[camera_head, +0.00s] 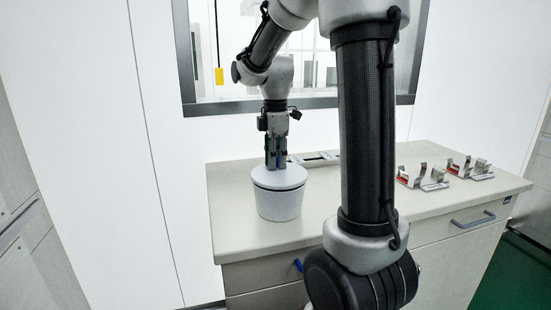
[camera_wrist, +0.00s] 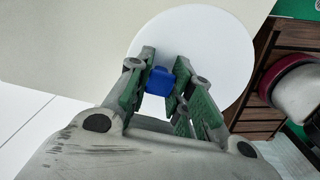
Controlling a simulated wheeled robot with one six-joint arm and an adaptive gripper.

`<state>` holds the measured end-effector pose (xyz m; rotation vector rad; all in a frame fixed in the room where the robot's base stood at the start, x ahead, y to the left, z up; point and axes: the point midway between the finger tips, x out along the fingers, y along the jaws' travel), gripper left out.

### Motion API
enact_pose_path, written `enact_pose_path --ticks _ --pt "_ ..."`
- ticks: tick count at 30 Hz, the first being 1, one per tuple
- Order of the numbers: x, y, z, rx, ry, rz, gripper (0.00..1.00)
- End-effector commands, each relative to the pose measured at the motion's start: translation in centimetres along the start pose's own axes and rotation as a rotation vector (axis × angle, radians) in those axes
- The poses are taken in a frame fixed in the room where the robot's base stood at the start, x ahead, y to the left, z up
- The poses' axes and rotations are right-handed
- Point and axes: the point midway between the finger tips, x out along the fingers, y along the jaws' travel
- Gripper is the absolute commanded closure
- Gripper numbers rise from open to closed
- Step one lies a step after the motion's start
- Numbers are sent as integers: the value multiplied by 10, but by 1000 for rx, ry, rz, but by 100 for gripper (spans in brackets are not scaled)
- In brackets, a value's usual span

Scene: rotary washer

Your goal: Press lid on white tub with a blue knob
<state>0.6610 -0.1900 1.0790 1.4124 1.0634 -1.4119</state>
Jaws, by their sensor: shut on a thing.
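The white tub (camera_head: 279,205) stands upright on the counter's left part in the head view. Its round white lid (camera_head: 293,178) lies level on top, with a thin dark line between lid and rim; I cannot tell if it is fully seated. My gripper (camera_head: 276,163) points straight down over the lid. In the wrist view, my gripper (camera_wrist: 162,82) is shut on the blue knob (camera_wrist: 160,80), with a finger on each side. The lid (camera_wrist: 215,45) spreads out as a white disc beneath the fingers. The knob is mostly hidden by the fingers in the head view.
The pale counter (camera_head: 240,225) has free room around the tub. Metal holders (camera_head: 423,178) with red parts stand at the right. A flat metal fixture (camera_head: 318,158) lies behind the tub. A framed window (camera_head: 330,105) is in the wall behind.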

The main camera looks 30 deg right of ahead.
Motion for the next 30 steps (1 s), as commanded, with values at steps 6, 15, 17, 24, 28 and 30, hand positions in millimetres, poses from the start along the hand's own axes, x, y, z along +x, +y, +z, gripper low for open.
enact_pose_path --ticks 6,15,17,24,28,30 --pt "2 0 0 0 0 0 100" --pt "2 0 0 0 0 0 100" --pt "3 0 0 0 0 0 100" --pt "6 0 0 0 0 -1 100" --pt "6 0 0 0 0 0 100" --pt "6 0 0 0 0 0 100"
